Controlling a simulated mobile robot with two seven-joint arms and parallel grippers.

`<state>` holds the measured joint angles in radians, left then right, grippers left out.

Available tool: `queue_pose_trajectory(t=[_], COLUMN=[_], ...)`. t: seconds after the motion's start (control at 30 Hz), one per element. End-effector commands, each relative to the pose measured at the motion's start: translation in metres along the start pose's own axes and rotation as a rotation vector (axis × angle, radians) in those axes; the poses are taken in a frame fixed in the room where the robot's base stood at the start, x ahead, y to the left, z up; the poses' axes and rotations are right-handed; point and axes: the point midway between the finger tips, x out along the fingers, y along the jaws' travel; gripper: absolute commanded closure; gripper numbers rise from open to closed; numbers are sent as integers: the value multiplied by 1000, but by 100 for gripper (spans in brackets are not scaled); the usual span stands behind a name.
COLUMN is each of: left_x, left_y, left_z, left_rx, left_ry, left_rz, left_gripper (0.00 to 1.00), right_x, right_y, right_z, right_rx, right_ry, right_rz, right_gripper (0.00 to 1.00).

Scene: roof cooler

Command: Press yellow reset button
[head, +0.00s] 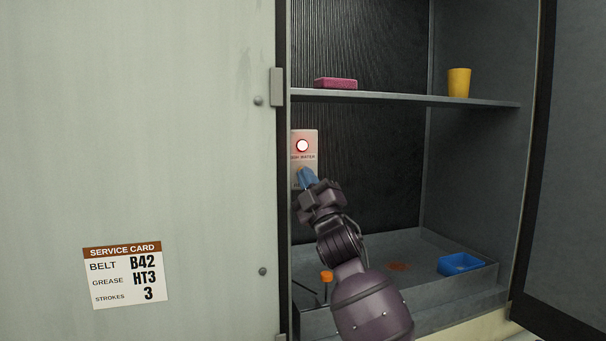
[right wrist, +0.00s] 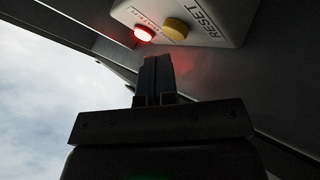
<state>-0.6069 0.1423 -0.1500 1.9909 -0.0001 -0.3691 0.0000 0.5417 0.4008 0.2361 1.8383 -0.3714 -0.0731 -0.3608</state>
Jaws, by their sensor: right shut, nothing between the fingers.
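The yellow reset button (right wrist: 176,29) shows in the right wrist view on a pale panel (right wrist: 215,15), beside the word RESET. A lit red lamp (right wrist: 144,33) is next to it. In the head view the panel (head: 311,141) is on the cabinet's inner back, with the red lamp (head: 302,146) lit above the lettering; the yellow button is hidden behind my gripper. My right gripper (head: 306,176) is shut and empty in front of the lower panel. Its fingertips (right wrist: 156,60) appear just below the button in the wrist view, with a gap in the picture. My left gripper is not in view.
A shelf (head: 400,97) above holds a pink sponge-like block (head: 335,83) and a yellow cup (head: 459,82). A grey tray (head: 470,283) below holds a blue container (head: 460,264) and an orange-topped item (head: 326,276). The cabinet door (head: 180,120) bounds the left side; a service card (head: 125,273) is on it.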

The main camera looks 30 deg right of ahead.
Motion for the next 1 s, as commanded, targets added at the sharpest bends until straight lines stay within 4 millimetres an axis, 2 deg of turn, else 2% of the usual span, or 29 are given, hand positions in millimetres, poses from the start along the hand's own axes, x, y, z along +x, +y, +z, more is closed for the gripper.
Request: queue_pose_trajectory(t=[1.0], left_x=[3], left_y=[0], left_z=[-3], left_rx=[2], left_ry=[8], left_rz=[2], left_gripper=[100], right_x=[6], right_y=[-5], right_z=[5], right_rx=[0], right_ry=[0], right_rz=[0], right_gripper=[100])
